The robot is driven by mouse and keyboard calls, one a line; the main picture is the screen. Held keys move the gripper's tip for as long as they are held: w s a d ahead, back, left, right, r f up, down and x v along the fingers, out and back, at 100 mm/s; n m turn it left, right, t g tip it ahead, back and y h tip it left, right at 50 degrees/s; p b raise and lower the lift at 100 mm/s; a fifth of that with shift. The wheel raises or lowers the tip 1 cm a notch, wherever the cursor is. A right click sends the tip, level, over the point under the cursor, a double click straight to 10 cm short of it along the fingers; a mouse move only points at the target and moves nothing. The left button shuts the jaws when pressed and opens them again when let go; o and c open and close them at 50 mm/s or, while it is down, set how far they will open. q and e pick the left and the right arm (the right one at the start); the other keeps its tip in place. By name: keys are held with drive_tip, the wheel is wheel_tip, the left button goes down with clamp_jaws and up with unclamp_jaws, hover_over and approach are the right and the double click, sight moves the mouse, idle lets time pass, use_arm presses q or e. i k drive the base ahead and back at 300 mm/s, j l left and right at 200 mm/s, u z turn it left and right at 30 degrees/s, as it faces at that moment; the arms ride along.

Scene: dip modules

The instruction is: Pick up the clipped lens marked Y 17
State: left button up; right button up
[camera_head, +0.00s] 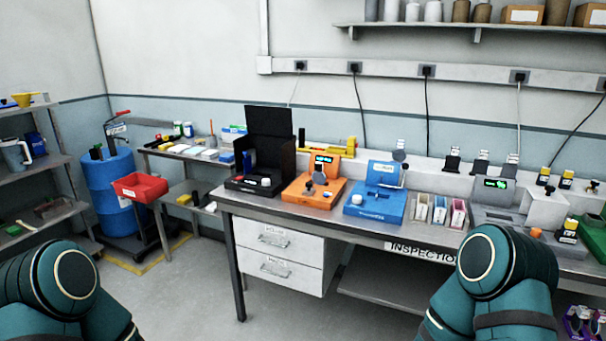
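No lens label can be read as Y 17 at this size. Several small dark clipped pieces with white labels stand along the back of the inspection bench, one grey piece (400,151), a black one (452,161) and another (480,163). At the right are dark pieces with yellow tops, such as one (543,177) and another (568,232) near the front. I cannot tell which is the lens. Only teal links of my two arms show at the lower left and lower right. Both grippers are outside the view.
The metal inspection bench (300,216) carries a black box (270,135), an orange device (313,190), a blue device (376,206) and a grey device (496,203). At left are a red bin (139,187), a blue barrel (108,180) and shelves. The floor before the bench is clear.

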sight(317, 176)
drive_tip(key=i, duration=1.45)
